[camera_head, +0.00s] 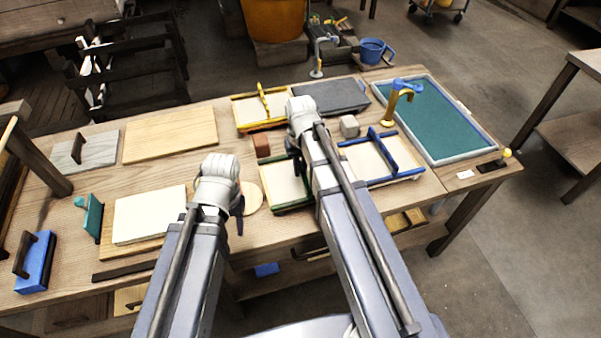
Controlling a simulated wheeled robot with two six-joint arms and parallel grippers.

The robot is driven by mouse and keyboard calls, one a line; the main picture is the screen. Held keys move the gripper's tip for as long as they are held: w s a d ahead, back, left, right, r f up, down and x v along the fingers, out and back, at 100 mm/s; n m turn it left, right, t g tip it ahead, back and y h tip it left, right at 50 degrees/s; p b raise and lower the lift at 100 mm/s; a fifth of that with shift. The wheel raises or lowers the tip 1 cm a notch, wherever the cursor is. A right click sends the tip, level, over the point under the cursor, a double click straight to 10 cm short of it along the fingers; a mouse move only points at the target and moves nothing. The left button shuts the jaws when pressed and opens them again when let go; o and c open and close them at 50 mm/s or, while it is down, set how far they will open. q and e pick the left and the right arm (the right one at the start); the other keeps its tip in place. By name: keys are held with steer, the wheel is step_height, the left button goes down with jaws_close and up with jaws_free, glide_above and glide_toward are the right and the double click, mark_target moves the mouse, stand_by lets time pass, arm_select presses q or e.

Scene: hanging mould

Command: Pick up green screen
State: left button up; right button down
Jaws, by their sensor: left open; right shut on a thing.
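The green screen (268,186) is a pale panel in a dark green frame near the middle of the table. My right arm covers its right part. My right gripper (300,168) is over the screen's far right part, shut on it; the grip itself is mostly hidden by the arm. The screen appears to be at or close to the tabletop; I cannot tell whether it touches. My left gripper (240,222) is open and empty, left of the green screen, above a round wooden disc (252,198) near the table's front edge.
A yellow-framed screen (241,114) stands behind, and a blue-framed screen (405,172) to the right. A reddish-brown block (262,146) and a grey block (349,126) are close by. A teal tray (462,153) lies far right; boards (150,214) lie left.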

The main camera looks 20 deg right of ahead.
mark_target(301, 165)
steer(key=shift+r, duration=0.1)
arm_select(q)
step_height(301, 165, up, 10)
steer(key=p, duration=1)
arm_select(e)
step_height(301, 165, up, 10)
steer(key=shift+f, duration=0.1)
